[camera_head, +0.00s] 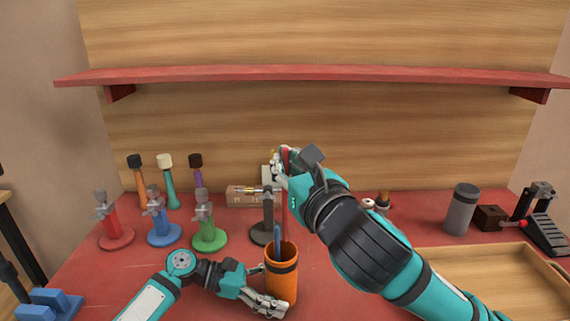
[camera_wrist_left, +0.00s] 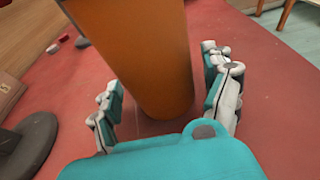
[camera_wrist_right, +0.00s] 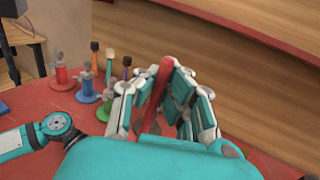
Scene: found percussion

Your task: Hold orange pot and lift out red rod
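The orange pot (camera_head: 282,286) with a dark band stands upright on the red table. My left gripper (camera_head: 266,289) is low beside it, one finger at each side. In the left wrist view the pot (camera_wrist_left: 150,55) is between the open fingers (camera_wrist_left: 165,92); a gap shows at the right finger. My right gripper (camera_head: 284,160) is above the pot, its fingers closed in around the upper red rod (camera_head: 285,212). In the right wrist view the rod (camera_wrist_right: 154,97) lies between the fingers (camera_wrist_right: 157,95). Whether its lower end is inside the pot is unclear. A blue rod (camera_head: 278,238) leans in the pot.
A dark stand (camera_head: 268,225) is just behind the pot. A wooden tray (camera_head: 460,252) and grey canister (camera_head: 461,211) are right. A red shelf (camera_head: 310,73) runs above.

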